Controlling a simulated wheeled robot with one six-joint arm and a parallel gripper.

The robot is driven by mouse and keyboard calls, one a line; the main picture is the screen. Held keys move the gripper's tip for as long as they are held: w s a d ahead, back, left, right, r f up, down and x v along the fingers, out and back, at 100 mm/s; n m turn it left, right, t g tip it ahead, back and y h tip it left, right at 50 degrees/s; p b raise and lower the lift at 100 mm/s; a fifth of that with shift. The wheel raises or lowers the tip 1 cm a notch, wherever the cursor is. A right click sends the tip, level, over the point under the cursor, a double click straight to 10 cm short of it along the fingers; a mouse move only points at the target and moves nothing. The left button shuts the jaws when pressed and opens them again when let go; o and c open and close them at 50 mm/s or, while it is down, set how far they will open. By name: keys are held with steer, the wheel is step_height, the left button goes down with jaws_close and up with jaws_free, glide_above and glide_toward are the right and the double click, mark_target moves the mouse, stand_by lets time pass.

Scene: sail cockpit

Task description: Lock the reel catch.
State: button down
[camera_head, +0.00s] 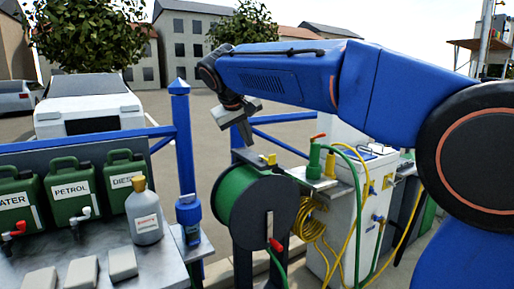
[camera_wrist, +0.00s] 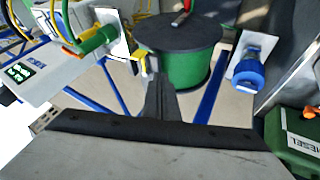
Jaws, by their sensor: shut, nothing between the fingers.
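The hose reel has a green drum (camera_head: 233,195) and a black round side plate (camera_head: 272,215), with a red handle (camera_head: 276,245) on it. The reel also shows upside down in the wrist view (camera_wrist: 187,65). A small yellow piece (camera_head: 267,159) sits at the top of the reel stand; it may be the catch, but its locked state is unclear. It also shows in the wrist view (camera_wrist: 141,57), just left of the fingertips. My gripper (camera_head: 248,143) is shut and empty, pointing down just above and behind the reel. Its fingers (camera_wrist: 159,82) show beside the drum in the wrist view.
A green valve with a red lever (camera_head: 315,155) stands right of the reel. A coiled yellow hose (camera_head: 312,225) hangs below it. A blue post (camera_head: 182,140) and blue socket (camera_head: 189,215) stand left. Green jerrycans (camera_head: 72,190) and a grey bottle (camera_head: 144,215) are farther left.

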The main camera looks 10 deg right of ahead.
mark_target(271, 159)
steer(key=w+d+f, duration=0.6)
steer(key=d+f, duration=0.1)
steer(key=shift+f, duration=0.25)
steer(key=shift+d, duration=0.15)
stand_by(0.5)
steer(key=shift+s+d+n+t+y, duration=0.1)
steer(key=shift+d+n+t+y, duration=0.2)
steer(key=shift+d+n+y, duration=0.55)
steer(key=w+d+n+y, duration=0.6)
steer(key=w+d+n, duration=0.2)
steer(key=d+n, duration=0.1)
steer(key=shift+w+n, duration=0.35)
steer(key=shift+n, duration=0.4)
stand_by(0.3)
